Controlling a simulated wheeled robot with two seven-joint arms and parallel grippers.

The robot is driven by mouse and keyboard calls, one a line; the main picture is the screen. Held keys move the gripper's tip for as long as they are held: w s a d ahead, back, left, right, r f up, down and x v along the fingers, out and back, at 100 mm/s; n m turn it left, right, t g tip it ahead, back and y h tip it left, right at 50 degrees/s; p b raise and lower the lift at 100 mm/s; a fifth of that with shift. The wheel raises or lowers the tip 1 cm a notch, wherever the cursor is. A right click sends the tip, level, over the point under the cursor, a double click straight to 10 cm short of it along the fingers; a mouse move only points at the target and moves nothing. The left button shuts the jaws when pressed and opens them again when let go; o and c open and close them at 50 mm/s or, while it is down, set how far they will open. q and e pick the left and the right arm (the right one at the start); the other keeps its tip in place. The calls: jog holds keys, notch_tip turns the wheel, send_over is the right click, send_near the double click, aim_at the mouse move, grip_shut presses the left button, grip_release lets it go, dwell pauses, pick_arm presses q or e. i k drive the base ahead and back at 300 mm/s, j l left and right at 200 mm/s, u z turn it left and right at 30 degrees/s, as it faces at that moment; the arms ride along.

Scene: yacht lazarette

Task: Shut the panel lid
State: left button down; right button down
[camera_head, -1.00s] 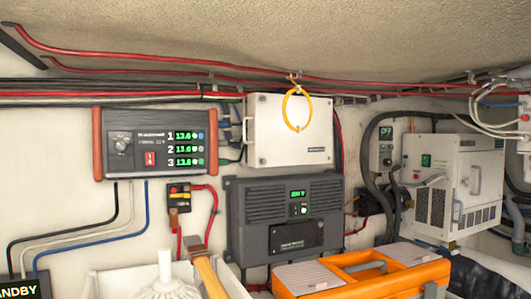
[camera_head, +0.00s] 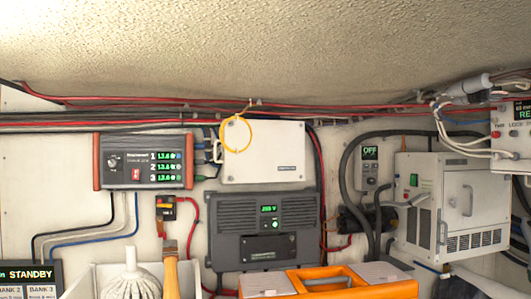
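A white panel box (camera_head: 270,155) is on the wall near the middle of the camera_head view. Its flat front face is toward me, and a pale handle (camera_head: 217,152) is at its left edge. I cannot tell from here whether this face is a lid standing ajar or shut. A yellow ring (camera_head: 236,134) hangs from the cables above and overlaps the box's upper left part. Neither of my grippers is in view.
A dark grey unit (camera_head: 265,225) is below the box, and a three-line display unit (camera_head: 143,161) is to its left. A white cabinet (camera_head: 455,205) stands at right. An orange toolbox (camera_head: 330,283) and a white bin (camera_head: 95,280) with brushes fill the front. Red cables (camera_head: 350,109) run above.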

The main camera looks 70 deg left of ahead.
aim_at(275, 153)
jog(key=i+l, duration=0.15)
jog(key=i+l+u, duration=0.1)
jog(key=l, duration=0.3)
jog(key=u, duration=1.75)
jog(key=i+l, duration=0.05)
